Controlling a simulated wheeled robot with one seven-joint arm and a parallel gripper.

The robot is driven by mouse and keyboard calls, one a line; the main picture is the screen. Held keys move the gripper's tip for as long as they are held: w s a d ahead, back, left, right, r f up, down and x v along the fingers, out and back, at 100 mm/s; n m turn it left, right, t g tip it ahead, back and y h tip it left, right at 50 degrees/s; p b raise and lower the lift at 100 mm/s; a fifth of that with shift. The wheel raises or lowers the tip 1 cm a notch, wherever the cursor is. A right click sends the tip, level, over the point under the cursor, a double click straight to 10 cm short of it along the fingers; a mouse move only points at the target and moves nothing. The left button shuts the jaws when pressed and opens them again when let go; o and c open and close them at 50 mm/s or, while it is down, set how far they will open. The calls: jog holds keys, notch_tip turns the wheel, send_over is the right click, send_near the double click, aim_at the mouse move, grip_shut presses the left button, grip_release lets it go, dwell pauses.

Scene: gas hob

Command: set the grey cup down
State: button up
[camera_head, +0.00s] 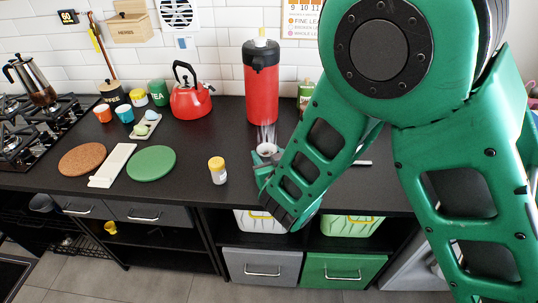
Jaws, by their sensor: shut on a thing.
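A small pale grey round thing, which looks like the grey cup (266,149), shows at the end of my arm, in front of the tall red flask. My gripper (263,158) is shut on it, but the arm's wrist hides most of the jaws and the cup's lower part. I cannot tell whether the cup's base touches the dark worktop (225,135).
A red flask (262,90) stands close behind the cup; a yellow-lidded jar (217,171) stands to its left. A red kettle (190,101), green round mat (151,163), cork mat (82,159) and white board (112,165) are further left. Worktop between kettle and jar is clear.

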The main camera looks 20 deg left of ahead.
dwell(0.3)
jog(key=o, duration=1.3)
jog(key=shift+f, duration=0.15)
